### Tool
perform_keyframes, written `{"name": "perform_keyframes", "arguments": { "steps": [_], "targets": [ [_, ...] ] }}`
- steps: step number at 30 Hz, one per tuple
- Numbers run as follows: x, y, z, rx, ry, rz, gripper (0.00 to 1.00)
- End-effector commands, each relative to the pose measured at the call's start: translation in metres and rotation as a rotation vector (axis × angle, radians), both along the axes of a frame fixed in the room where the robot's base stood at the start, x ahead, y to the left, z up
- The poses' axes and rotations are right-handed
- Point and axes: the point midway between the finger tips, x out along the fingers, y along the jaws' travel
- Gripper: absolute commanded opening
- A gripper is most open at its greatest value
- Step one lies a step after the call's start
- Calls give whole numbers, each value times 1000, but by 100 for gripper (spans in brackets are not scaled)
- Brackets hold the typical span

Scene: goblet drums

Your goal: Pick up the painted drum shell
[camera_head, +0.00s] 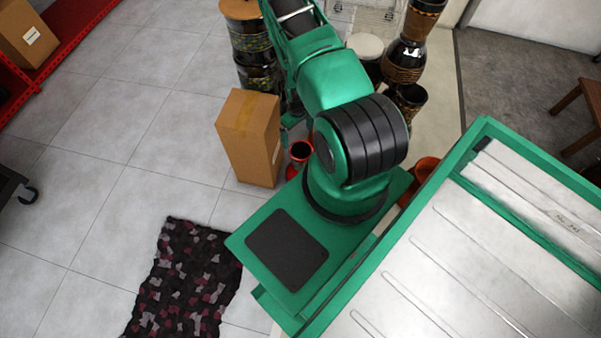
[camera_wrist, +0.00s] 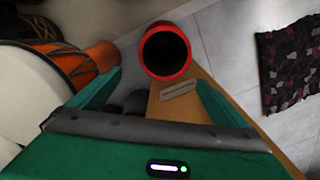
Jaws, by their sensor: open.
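A red, hollow shell with a dark open mouth, which looks like the painted drum shell (camera_wrist: 166,51), stands just beyond my fingertips in the wrist view. Its mouth faces the camera. In the head view the same red shell (camera_head: 298,158) shows beside the cardboard box, partly hidden by my arm. My gripper (camera_wrist: 157,88) is open and empty, with one green finger on each side below the shell. I see no contact between fingers and shell. In the head view my gripper is mostly hidden behind my arm.
The cardboard box (camera_head: 250,140) stands close left of the shell. An orange drum (camera_wrist: 85,62) with a pale head is near my left finger. Stacked dark drums (camera_head: 252,50) and tall goblet drums (camera_head: 405,60) stand behind. A patterned mat (camera_head: 182,285) lies on open tiled floor.

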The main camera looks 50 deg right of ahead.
Motion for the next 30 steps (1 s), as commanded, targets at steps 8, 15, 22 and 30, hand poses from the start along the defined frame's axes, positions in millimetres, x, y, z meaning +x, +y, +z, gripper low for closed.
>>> {"name": "perform_keyframes", "arguments": {
  "steps": [8, 15, 22, 30],
  "targets": [
    [-19, 7, -45, 12, -4, 17, 97],
    [-20, 8, -77, 13, -4, 19, 97],
    [-20, 7, -97, 12, -5, 18, 97],
    [-25, 7, -124, 13, -3, 17, 97]
  ]
}}
